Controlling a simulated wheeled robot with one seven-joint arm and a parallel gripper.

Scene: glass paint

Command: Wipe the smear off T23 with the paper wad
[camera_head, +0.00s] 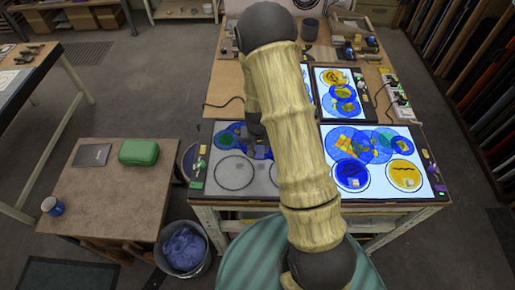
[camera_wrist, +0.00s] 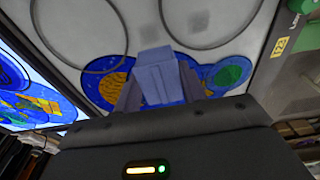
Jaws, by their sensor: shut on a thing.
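My gripper (camera_wrist: 160,92) is shut on a pale blue-grey blocky wad (camera_wrist: 155,70), which I take to be the paper wad. It is over the unlit grey glass panel (camera_head: 210,180) at the left of the bench, which also shows in the wrist view (camera_wrist: 140,30). A yellow tag (camera_wrist: 280,44) on that panel's edge seems to read T23. The panel has dark rings and blue, orange and green painted discs (camera_wrist: 228,72). Faint grey patches (camera_wrist: 198,20) lie inside the rings; I cannot tell whether one is the smear. In the head view my arm partly hides the gripper (camera_head: 258,143).
A lit panel (camera_head: 385,130) with blue and yellow discs lies to the right, and another lit panel (camera_head: 340,78) behind. A bin (camera_head: 186,248) stands on the floor.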

